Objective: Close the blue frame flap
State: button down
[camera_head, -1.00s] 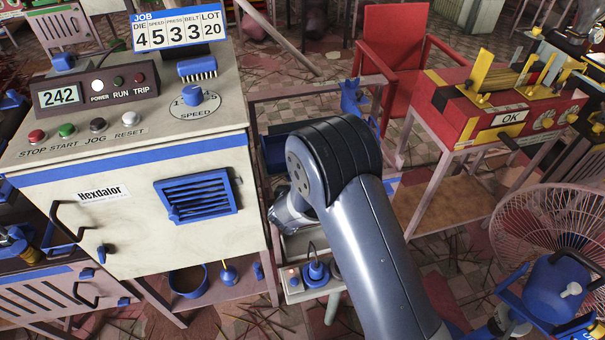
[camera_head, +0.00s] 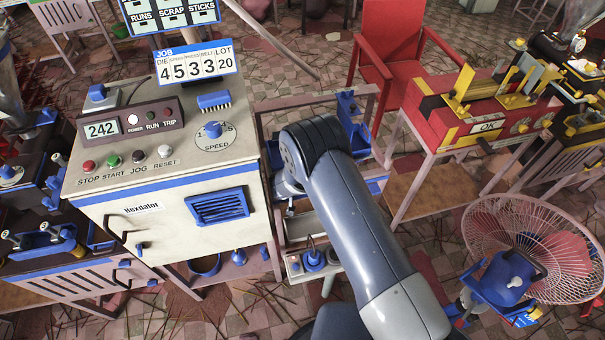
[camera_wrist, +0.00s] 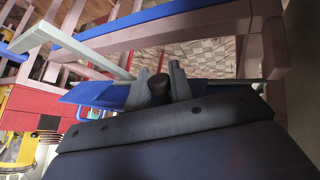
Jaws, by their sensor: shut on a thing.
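A blue flat panel (camera_wrist: 212,90), which looks like the frame flap, lies across the wrist view just beyond my gripper. My gripper (camera_wrist: 161,76) has its two grey fingers on either side of a short dark knob (camera_wrist: 158,86) and is shut on it. The knob seems to belong to the flap, but its joint with it is hidden. A pinkish frame (camera_wrist: 264,45) with a blue-striped bar stands around the panel. In the head view the frame (camera_head: 318,101) shows behind my arm, which hides my fingers and most of the flap. I cannot tell the flap's exact angle.
The cream Hexdalor cabinet (camera_head: 150,205) stands close on the left of my arm. A red machine (camera_head: 435,115) on a stand and a red chair (camera_head: 390,50) are at the right and back. A large fan (camera_head: 530,250) stands at front right.

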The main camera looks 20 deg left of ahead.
jog(key=shift+w+a+r+g+h+p, duration=0.1)
jog(key=shift+w+r+g+h+p, duration=0.15)
jog(key=shift+r+g+p, duration=0.65)
jog(key=shift+w+a+f+g+h+p, duration=0.15)
jog(key=shift+f+g+h+p, duration=0.2)
jog(key=shift+p, duration=0.25)
jog(key=g+b, duration=0.1)
jog(key=b, duration=0.1)
jog(key=w+n+g+h+b, duration=0.1)
jog(key=b, duration=0.1)
jog(key=shift+a+r, duration=0.2)
jog(key=shift+a, duration=0.05)
jog(key=shift+w+a+r+g+h+b, duration=0.1)
jog(key=shift+r+g+h+b, duration=0.25)
jog(key=shift+g+b, duration=0.45)
jog(key=shift+h, duration=0.25)
jog(key=c, duration=1.3)
grip_release()
jog(key=shift+r+b, duration=0.15)
jog(key=shift+b, duration=0.15)
